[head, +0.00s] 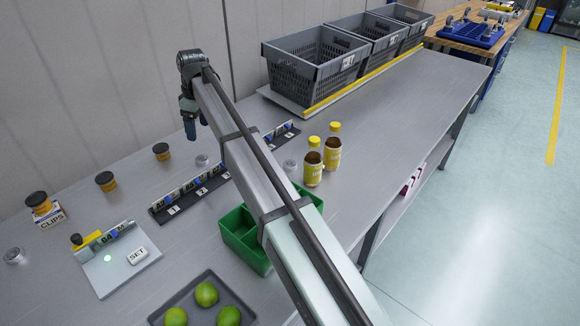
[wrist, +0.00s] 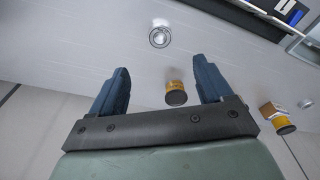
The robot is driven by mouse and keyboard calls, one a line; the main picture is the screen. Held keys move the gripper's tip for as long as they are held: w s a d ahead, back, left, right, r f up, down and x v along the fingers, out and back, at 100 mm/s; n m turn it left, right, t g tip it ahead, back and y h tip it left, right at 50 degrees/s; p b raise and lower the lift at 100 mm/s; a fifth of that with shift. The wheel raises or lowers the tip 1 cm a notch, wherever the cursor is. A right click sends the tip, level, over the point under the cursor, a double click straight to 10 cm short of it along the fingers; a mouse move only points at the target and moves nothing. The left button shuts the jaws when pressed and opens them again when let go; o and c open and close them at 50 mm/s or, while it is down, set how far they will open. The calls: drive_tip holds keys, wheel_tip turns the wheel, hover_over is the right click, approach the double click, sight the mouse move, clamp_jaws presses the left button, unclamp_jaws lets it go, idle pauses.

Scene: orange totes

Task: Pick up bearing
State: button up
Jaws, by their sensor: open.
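A small silver ring-shaped part (head: 202,160), which looks like a bearing, lies on the grey bench near the rack of labelled slots. Similar silver parts lie to the right behind my arm (head: 290,166) and at the far left (head: 14,256). One silver ring (wrist: 160,37) shows in the wrist view, just beyond and between the fingertips. My gripper (head: 196,127) hangs above the bench near the wall, fingers pointing down. In the wrist view, its two blue fingers (wrist: 160,68) are wide apart, with nothing held between them.
Black-lidded orange jars (head: 161,151) stand along the wall side; one (wrist: 176,93) shows between the fingers. A dark slotted rack (head: 188,192), green bin (head: 243,240) and two yellow-capped bottles (head: 313,168) are near my arm. Grey crates (head: 312,75) stand behind; the bench right of them is clear.

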drive_tip(key=r+n+h, duration=0.1)
drive_tip(key=n, duration=0.3)
hover_over(290, 164)
drive_tip(key=f, duration=0.8)
drive_tip(key=shift+a+f, duration=0.1)
drive_tip(key=shift+a, duration=0.15)
drive_tip(key=shift+d+f, duration=0.15)
drive_tip(key=shift+f, duration=1.15)
drive_tip(key=shift+d+f, duration=0.15)
drive_tip(key=shift+f, duration=1.1)
drive_tip(key=shift+w, duration=0.1)
